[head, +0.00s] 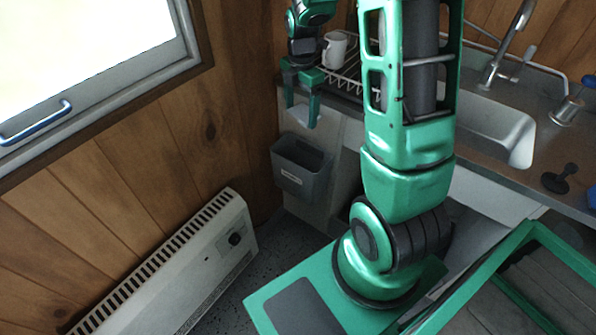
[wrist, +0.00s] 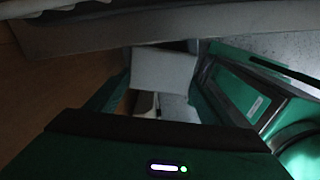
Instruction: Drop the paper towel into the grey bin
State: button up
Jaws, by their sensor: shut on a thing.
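My gripper (head: 301,114) hangs fingers-down beside the end of the counter in the head view, above the grey bin. In the wrist view a pale, flat piece, the paper towel (wrist: 163,70), sits between my two green fingers, and the jaws are shut on it. In the head view the towel is hard to tell from the pale cabinet panel behind the fingers. The grey bin (head: 298,180) is open-topped, with a small label, and is mounted against the cabinet's end panel. The gripper is apart from its rim. I cannot make out the bin in the wrist view.
A white mug (head: 335,50) stands by the wire dish rack (head: 350,72), close to my gripper. The sink (head: 500,130) and a black stopper-like item (head: 559,180) are to the right. A heater (head: 175,268) stands along the wooden wall at left.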

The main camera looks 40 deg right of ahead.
jog(key=shift+s+d+f, duration=0.1)
jog(key=shift+d+f, duration=0.05)
jog(key=shift+f, duration=1.15)
jog(key=shift+d+f, duration=0.1)
jog(key=shift+f, duration=1.15)
jog(key=o, duration=1.3)
notch_tip(320, 180, up, 10)
jog(key=shift+r, duration=0.35)
